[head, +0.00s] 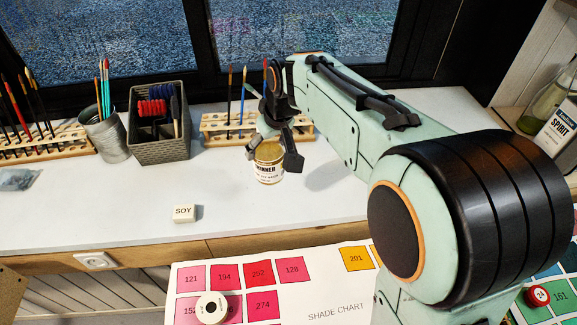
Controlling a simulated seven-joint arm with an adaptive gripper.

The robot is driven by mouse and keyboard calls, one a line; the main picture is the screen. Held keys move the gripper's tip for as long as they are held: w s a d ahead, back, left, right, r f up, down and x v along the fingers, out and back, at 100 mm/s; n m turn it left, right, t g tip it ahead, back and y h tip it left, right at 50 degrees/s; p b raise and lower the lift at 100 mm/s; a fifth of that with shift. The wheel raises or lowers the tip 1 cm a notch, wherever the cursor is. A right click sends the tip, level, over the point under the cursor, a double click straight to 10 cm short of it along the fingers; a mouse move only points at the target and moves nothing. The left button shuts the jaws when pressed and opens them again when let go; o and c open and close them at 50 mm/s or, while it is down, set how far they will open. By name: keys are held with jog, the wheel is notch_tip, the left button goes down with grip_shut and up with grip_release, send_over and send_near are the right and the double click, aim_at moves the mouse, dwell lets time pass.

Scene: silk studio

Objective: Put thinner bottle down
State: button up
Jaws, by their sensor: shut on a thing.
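The thinner bottle (269,171) is a short can-like container with a gold top and a white label reading THINNER. It stands upright in the head view, over the white worktop right of the middle-left. My gripper (271,154) comes down from above and is shut on its upper part, one finger on each side. I cannot tell whether its base touches the worktop.
A white SOY block (184,213) sits to the left. Behind are a dark basket (160,150), a metal cup of brushes (107,138) and a wooden brush rack (222,131). A shade chart (335,308) lies in front. A SPIRIT container (563,128) is far right.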

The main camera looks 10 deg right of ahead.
aim_at(270, 159)
jog(key=shift+s, duration=0.15)
jog(key=shift+r+n, duration=0.1)
jog(key=shift+n, duration=0.5)
jog(key=shift+a+f+n+g+y, duration=0.2)
jog(key=shift+n+g+y, duration=0.25)
jog(key=shift+n, duration=0.55)
jog(key=s+f+n, duration=0.1)
jog(key=n, duration=0.1)
jog(key=s+f+n+g+y, duration=0.1)
jog(key=f+n, duration=0.1)
jog(key=shift+s+a, duration=0.1)
jog(key=shift+a, duration=0.1)
jog(key=s+d+f+n, duration=0.2)
jog(key=s+d+f, duration=0.85)
jog(key=d, duration=0.25)
jog(key=shift+m+g, duration=0.25)
jog(key=shift+m, duration=0.15)
jog(key=f, duration=0.7)
jog(key=shift+s+d, duration=0.25)
jog(key=shift+s, duration=0.05)
jog(key=shift+f, duration=0.4)
